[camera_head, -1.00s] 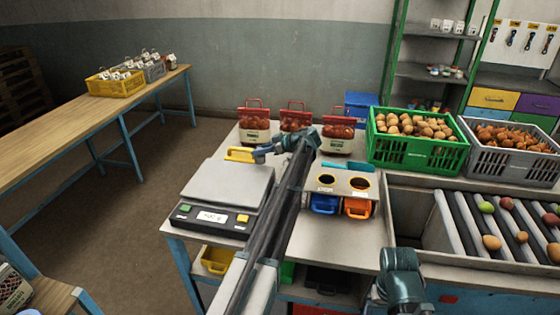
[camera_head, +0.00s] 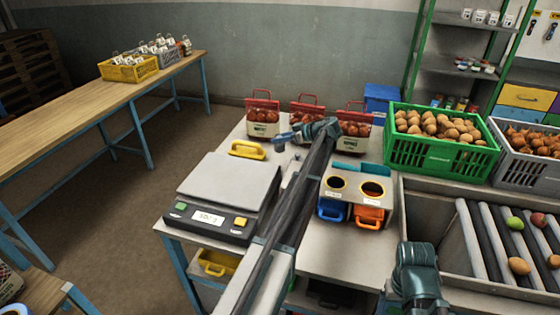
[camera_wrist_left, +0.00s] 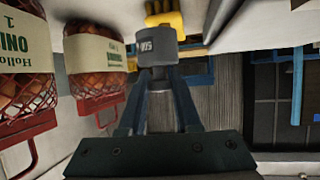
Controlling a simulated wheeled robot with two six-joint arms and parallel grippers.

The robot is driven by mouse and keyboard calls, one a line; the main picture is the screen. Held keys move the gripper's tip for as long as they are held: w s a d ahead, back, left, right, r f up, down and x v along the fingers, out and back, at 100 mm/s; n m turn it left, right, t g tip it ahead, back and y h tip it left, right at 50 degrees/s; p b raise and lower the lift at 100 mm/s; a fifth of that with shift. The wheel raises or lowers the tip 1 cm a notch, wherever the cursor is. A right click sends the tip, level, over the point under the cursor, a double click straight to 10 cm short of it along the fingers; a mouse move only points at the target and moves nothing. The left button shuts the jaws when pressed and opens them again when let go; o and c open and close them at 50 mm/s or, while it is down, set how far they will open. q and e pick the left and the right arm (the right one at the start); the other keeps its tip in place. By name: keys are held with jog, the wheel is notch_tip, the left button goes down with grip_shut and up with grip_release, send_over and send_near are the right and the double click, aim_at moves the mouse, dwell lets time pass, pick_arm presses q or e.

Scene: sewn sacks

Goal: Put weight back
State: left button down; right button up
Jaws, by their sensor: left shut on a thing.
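My left gripper (camera_head: 283,138) is shut on a small grey weight. The weight (camera_wrist_left: 157,46) shows best in the left wrist view, a labelled cylinder held between the two fingers. A yellow handled piece (camera_head: 247,150) lies behind the scale, to the left of the gripper. The scale (camera_head: 226,183) has a bare plate and a lit display that I cannot read surely. My right gripper is not in view.
Several red-handled onion sacks (camera_head: 262,118) stand along the table's back, close to the left gripper. A box with two round openings (camera_head: 355,187) stands right of the scale. A green crate (camera_head: 440,157) and a roller conveyor (camera_head: 490,235) are farther right.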

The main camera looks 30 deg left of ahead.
pick_arm(q)
jog(key=shift+f+b, duration=3.4)
jog(key=shift+f, duration=0.5)
jog(key=shift+r, duration=0.1)
jog(key=c, duration=0.6)
grip_release()
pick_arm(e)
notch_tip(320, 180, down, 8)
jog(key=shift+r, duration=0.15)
pick_arm(q)
jog(key=shift+d+r+p, duration=0.15)
jog(key=shift+d+p, duration=0.05)
jog(key=shift+p, duration=0.1)
jog(key=p+v, duration=0.4)
jog(key=v, duration=0.6)
jog(key=shift+r, duration=0.1)
jog(key=shift+d+r+p, duration=0.2)
jog(key=shift+d+p, duration=0.2)
jog(key=shift+d, duration=0.3)
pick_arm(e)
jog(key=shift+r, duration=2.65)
